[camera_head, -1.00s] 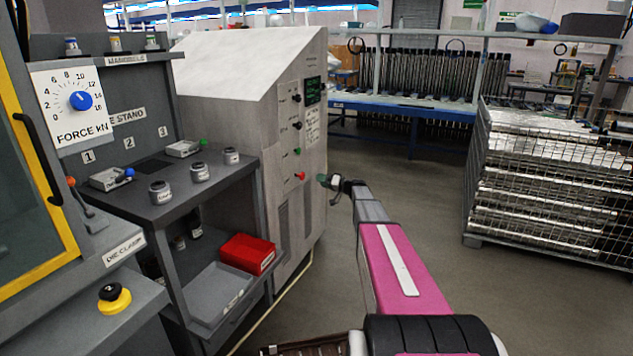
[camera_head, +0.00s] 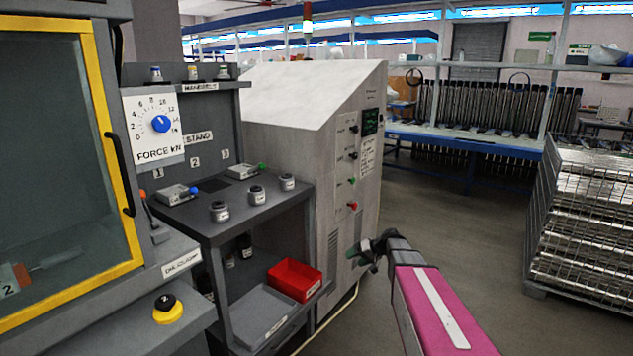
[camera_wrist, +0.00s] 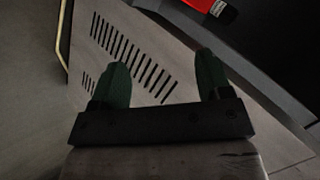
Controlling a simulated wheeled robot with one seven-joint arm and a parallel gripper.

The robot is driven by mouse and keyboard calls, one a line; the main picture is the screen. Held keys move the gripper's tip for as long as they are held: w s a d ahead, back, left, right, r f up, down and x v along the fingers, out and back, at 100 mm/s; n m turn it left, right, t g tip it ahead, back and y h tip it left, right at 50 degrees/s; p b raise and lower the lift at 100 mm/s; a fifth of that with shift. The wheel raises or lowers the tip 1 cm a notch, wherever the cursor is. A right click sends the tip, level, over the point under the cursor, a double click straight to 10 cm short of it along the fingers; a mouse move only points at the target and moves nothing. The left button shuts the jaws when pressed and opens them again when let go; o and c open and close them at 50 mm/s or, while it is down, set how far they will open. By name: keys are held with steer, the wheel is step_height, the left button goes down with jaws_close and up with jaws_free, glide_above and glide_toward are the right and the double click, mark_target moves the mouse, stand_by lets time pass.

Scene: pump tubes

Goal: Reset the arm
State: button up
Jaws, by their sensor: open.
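My gripper (camera_head: 362,250) is at the end of my pink arm, in front of the lower side of the grey control cabinet (camera_head: 310,95). In the wrist view its two green fingers (camera_wrist: 160,82) stand well apart with nothing between them. The cabinet's slotted vent panel (camera_wrist: 135,55) shows behind the fingers. I cannot tell the exact gap to the cabinet, but no contact shows.
A dark stand (camera_head: 262,207) with several small jars and a red bin (camera_head: 295,279) is to the left. A yellow-framed machine door (camera_head: 136,200) is farther left. A metal mesh crate (camera_head: 590,215) stands at the right. The floor between is clear.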

steer(key=s+d+f+m+g+h, duration=0.1)
steer(key=s+h, duration=0.8)
steer(key=s, duration=1.7)
steer(key=shift+s+d+m+g, duration=0.35)
steer(key=shift+d+g, duration=0.15)
steer(key=shift+g, duration=0.7)
